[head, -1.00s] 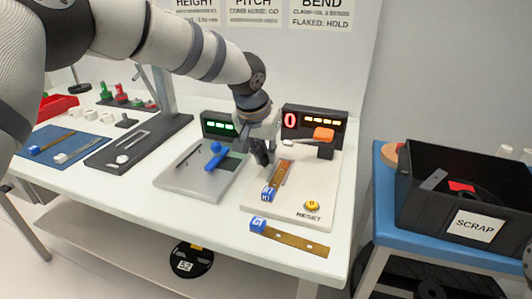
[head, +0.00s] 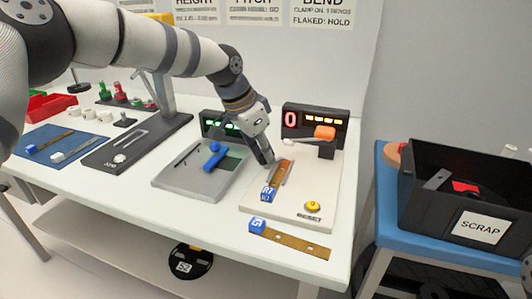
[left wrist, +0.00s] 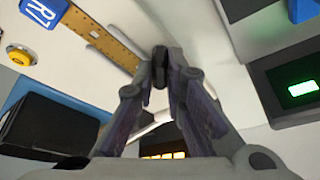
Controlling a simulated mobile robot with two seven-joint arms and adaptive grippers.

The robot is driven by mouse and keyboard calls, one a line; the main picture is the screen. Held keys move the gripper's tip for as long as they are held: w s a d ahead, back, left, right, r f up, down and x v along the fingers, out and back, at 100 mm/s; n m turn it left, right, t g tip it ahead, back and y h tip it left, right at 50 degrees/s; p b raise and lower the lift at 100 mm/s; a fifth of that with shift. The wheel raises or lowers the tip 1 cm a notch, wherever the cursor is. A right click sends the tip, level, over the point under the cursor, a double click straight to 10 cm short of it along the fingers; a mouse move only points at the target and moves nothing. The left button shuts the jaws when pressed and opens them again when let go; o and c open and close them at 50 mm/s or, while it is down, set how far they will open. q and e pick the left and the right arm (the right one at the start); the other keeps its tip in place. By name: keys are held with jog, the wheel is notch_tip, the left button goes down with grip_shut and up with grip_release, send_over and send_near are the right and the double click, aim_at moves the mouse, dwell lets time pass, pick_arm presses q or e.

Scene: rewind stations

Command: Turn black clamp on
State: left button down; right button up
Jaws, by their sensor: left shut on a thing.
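My left gripper (head: 270,164) reaches down onto the white bend fixture (head: 318,180), at the left side of a brass strip (head: 281,174) with a blue R7 tag (head: 267,194). In the left wrist view its fingertips (left wrist: 160,62) are closed on a small upright black piece, which looks like the black clamp (left wrist: 159,54). The clamp stands beside the brass strip (left wrist: 103,38). In the head view the fingers hide the clamp, so I cannot tell its turn position there. My right gripper is not in view.
An orange-ended lever (head: 324,133) and a display reading 0 (head: 291,119) stand behind the fixture. A yellow reset button (head: 313,207) is at its front right. A grey fixture with a blue handle (head: 214,155) is to the left. Another tagged strip (head: 296,243) lies in front. A black scrap bin (head: 425,208) stands right.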

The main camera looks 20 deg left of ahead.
pick_arm(q)
jog(key=m+b, duration=0.1)
jog(key=m, duration=0.1)
jog(key=m+g+h+b, duration=0.1)
jog(key=m, duration=0.1)
jog(key=m+g+b, duration=0.1)
jog(key=m, duration=0.1)
jog(key=shift+w+a+f, duration=0.1)
jog(key=shift+w+f, duration=0.05)
jog(key=shift+f, duration=0.25)
jog(key=shift+r+m+g+h+b, duration=0.15)
jog(key=shift+m+g+b, duration=0.3)
jog(key=shift+m, duration=0.65)
jog(key=shift+r+m+g+h+b, duration=0.15)
jog(key=shift+m+g+b, duration=0.3)
jog(key=shift+m, duration=0.65)
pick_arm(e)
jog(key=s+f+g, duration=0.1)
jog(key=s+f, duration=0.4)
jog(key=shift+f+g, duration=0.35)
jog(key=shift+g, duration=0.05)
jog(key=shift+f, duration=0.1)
pick_arm(q)
jog(key=c, duration=1.6)
grip_release()
jog(key=shift+c, duration=0.2)
jog(key=shift+r, duration=0.15)
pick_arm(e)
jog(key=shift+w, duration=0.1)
